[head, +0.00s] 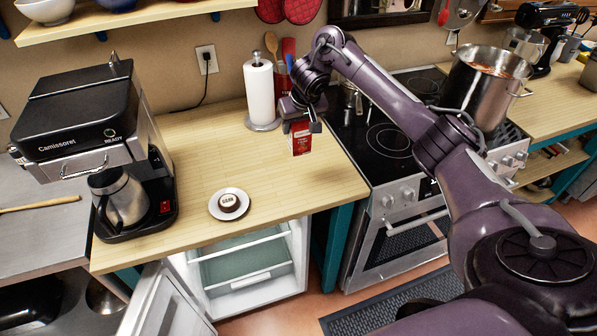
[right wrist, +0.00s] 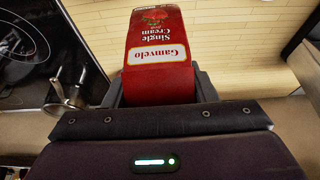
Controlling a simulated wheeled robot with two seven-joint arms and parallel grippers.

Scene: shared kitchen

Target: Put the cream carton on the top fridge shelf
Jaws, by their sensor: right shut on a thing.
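The cream carton (head: 300,139) is small and red with a white label. My right gripper (head: 300,126) is shut on it over the right part of the wooden counter; I cannot tell whether its base touches the counter. In the right wrist view the carton (right wrist: 160,62) sits between the fingers, its "Single Cream" label upside down in the picture. The fridge (head: 248,262) is under the counter with its door (head: 168,305) open, showing pale glassy shelves. The top fridge shelf is partly hidden by the counter edge. My left gripper is out of view.
A coffee machine (head: 85,125) with a metal jug (head: 122,197) stands on the left. A paper towel roll (head: 260,92) stands behind the carton. The stove (head: 388,140) with a big pot (head: 484,88) is on the right.

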